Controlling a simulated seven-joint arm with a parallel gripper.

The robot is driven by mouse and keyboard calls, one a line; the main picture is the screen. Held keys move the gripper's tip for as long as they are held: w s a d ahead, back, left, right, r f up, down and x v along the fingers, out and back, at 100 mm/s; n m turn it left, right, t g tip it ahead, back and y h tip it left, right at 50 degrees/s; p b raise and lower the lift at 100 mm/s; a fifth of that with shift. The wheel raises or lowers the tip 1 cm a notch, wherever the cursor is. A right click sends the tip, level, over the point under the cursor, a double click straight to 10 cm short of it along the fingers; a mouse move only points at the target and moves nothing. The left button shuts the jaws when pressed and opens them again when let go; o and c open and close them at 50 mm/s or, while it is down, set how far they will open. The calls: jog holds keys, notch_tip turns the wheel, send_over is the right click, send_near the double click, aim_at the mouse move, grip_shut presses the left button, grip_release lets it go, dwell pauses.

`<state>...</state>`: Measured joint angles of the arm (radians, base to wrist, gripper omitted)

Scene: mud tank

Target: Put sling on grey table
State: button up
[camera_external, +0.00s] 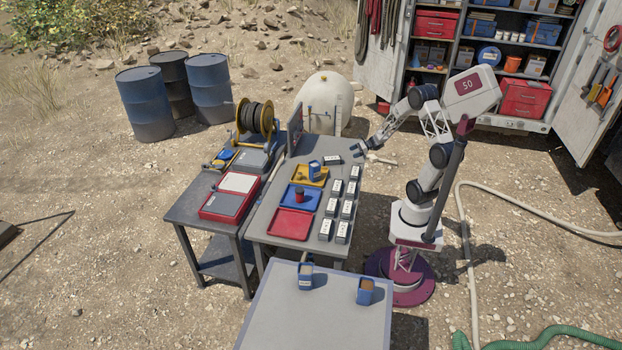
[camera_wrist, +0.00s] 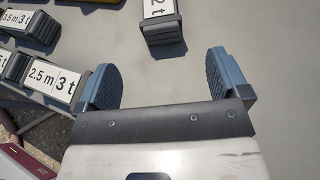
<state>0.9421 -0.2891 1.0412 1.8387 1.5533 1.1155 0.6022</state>
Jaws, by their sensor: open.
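Several dark sling packs with white labels lie on the grey middle table (camera_external: 265,228), mostly in a cluster at its right side. One labelled pack (camera_external: 332,159) lies apart, near the table's far end. In the wrist view, a pack whose label ends in "2 t" (camera_wrist: 160,24) lies just ahead of my fingers; the label is partly cut off. Another pack reads "2.5 m 3 t" (camera_wrist: 52,83), left of the left finger. My gripper (camera_external: 360,148) is open and empty (camera_wrist: 162,60), above the far right end of the middle table. A lighter grey table (camera_external: 315,325) stands in front.
A yellow tray (camera_external: 322,182) with a blue item, a blue tray (camera_external: 313,204) with a red-topped item and an empty red tray (camera_external: 291,223) line the middle table. Two blue containers (camera_external: 305,276) (camera_external: 365,291) stand on the front table's far part; its near part is clear.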

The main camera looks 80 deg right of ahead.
send_near(336, 157)
jog(key=shift+w+a+f, duration=0.45)
jog(key=shift+a, duration=0.15)
jog(key=shift+x, duration=1.3)
jog(key=shift+w, duration=0.15)
jog(key=shift+x, duration=2.45)
jog(key=c, duration=1.3)
jog(key=shift+r, duration=0.1)
